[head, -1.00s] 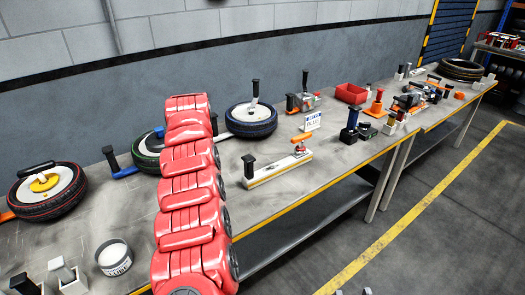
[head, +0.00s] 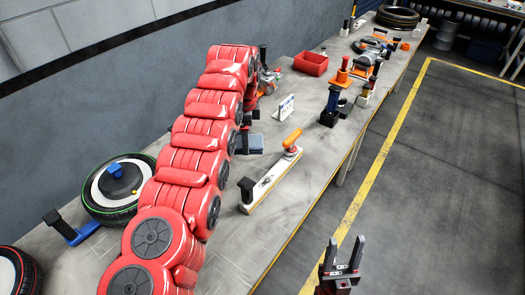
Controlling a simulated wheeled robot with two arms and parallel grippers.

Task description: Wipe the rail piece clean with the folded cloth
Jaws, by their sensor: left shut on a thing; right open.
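The rail piece (head: 268,183) is a long pale bar lying on the bench, with a black upright handle at its near end and an orange lever at its far end. The folded cloth (head: 252,145) is a small blue-grey pad just left of the rail piece, partly hidden by my red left arm. My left gripper (head: 247,127), mostly hidden behind that arm, is shut on the cloth from above. I cannot tell whether the cloth touches the bench. My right gripper (head: 343,256) is open and empty, over the floor right of the bench.
A small sign (head: 286,107) stands beyond the rail piece. A red bin (head: 311,63) and a dark blue device (head: 331,107) stand farther along. A green-rimmed wheel (head: 117,187) lies left of my arm. Bare bench top shows right of the rail piece.

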